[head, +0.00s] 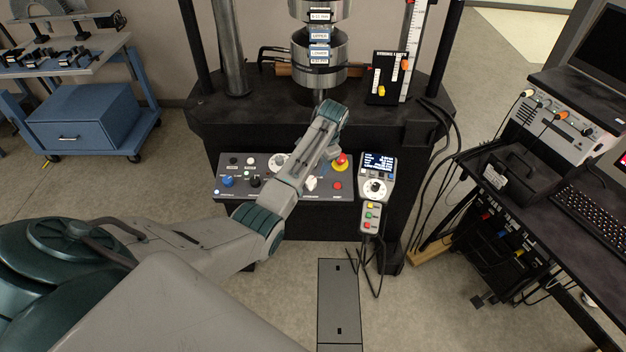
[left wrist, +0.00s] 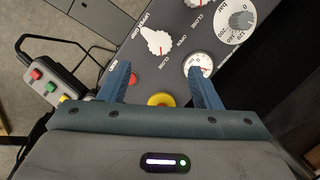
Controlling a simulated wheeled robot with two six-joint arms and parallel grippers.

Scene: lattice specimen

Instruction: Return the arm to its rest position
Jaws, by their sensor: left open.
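My left arm comes in from the left in the head view. Its left gripper (head: 332,150) hangs over the right part of a grey control panel (head: 322,190), and its fingers are mostly hidden by the wrist. In the left wrist view the two blue fingers (left wrist: 159,70) are apart with nothing between them. Beyond them on the panel are a white knob (left wrist: 158,41), a round gauge (left wrist: 198,66) and a red button with a yellow collar (left wrist: 161,99). That button (head: 341,162) also shows in the head view, beside the gripper. My right gripper is not in view.
A pendant (head: 375,190) with a screen and coloured buttons hangs right of the panel. The black test frame (head: 240,115) stands behind, with steel cylinders (head: 319,60). A black desk (head: 475,165) with instruments is at right, a blue cart (head: 85,115) at left. Cables hang near the pendant.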

